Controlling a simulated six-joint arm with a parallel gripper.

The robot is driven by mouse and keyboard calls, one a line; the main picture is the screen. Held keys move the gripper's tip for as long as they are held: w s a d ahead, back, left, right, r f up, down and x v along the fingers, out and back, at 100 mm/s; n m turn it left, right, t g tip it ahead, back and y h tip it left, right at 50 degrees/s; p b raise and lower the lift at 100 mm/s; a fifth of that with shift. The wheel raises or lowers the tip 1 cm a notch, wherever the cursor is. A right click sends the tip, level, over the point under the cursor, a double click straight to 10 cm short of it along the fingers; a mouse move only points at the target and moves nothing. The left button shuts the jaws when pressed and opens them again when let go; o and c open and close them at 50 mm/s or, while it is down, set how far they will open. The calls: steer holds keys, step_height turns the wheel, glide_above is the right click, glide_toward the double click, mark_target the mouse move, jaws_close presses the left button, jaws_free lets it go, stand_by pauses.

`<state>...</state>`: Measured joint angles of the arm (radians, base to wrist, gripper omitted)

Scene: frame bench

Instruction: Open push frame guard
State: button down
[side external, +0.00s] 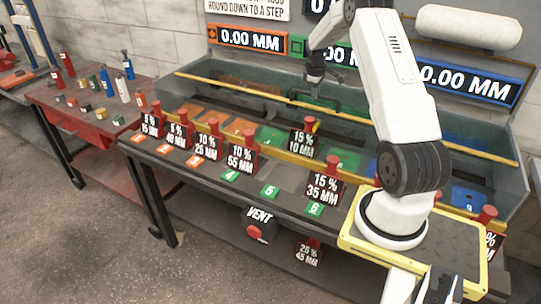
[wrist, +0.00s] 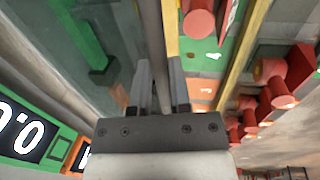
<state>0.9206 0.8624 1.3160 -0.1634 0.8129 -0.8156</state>
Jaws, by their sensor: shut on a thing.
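The push frame guard appears as a see-through panel with a yellow rail (side external: 235,88) along its back, lying over the coloured bays of the bench. A dark handle loop (side external: 312,103) stands on it near the middle. My gripper (side external: 315,86) reaches down to that handle from above. In the wrist view my gripper (wrist: 160,90) has its fingers on both sides of a grey bar (wrist: 167,45), shut on it. The bar looks like the guard's handle. How far the panel stands open cannot be told.
Red plungers with black labels, such as the 15% 10 MM one (side external: 302,143), line the bench front. A black VENT box (side external: 261,225) hangs below. Orange and green displays (side external: 247,39) are on the back wall. A red side table (side external: 88,112) holds bottles.

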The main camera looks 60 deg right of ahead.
glide_above(320, 102)
steer(key=shift+d, duration=0.25)
stand_by(0.4)
steer(key=c, duration=0.6)
jaws_free()
steer(key=shift+a+r, duration=0.1)
steer(key=shift+r, duration=0.1)
steer(key=shift+a+r, duration=0.25)
steer(key=shift+r, duration=1)
steer(key=shift+a+r, duration=0.2)
steer(key=shift+r, duration=1)
steer(key=shift+a+r, duration=0.25)
steer(key=shift+r, duration=1)
steer(key=shift+a, duration=0.1)
